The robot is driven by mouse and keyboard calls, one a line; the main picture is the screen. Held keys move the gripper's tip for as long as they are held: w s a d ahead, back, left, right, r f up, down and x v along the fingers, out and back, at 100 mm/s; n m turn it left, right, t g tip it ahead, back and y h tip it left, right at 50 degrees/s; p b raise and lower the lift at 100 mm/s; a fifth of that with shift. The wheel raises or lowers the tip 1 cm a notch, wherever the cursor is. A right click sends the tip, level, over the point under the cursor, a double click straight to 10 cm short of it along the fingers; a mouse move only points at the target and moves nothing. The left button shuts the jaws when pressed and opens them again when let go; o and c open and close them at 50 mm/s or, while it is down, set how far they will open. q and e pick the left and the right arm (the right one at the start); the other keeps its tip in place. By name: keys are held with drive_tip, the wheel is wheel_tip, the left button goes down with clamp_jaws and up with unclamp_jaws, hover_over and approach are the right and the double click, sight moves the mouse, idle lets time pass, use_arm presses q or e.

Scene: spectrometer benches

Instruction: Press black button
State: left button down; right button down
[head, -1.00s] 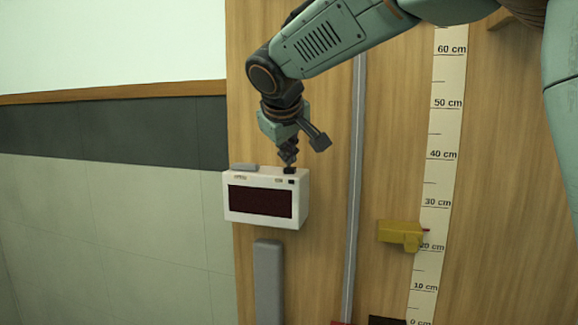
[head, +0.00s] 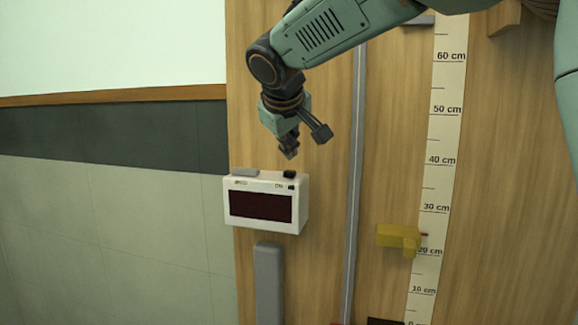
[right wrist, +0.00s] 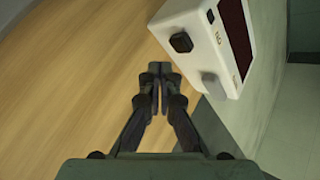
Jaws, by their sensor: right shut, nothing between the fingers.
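The black button (head: 289,174) sits on the top right of a white box (head: 232,212) with a dark red display (head: 260,206). In the right wrist view the black button (right wrist: 181,43) stands up from the box's top face (right wrist: 195,22), ahead and to the right of the fingertips. My right gripper (head: 291,156) is shut and empty, a little above the button and apart from it. Its closed fingertips (right wrist: 159,68) also show in the right wrist view. My left gripper is not in view.
A grey button (head: 245,172) is on the box's top left. A grey post (head: 268,285) is below the box. To the right are a vertical rail (head: 355,190), a yellow block (head: 397,236) and a centimetre scale (head: 440,150) on the wooden board.

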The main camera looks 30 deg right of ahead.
sight(289, 172)
wheel_tip(289, 172, up, 5)
drive_tip(key=p, duration=0.3)
drive_tip(key=shift+f, duration=0.15)
idle(0.5)
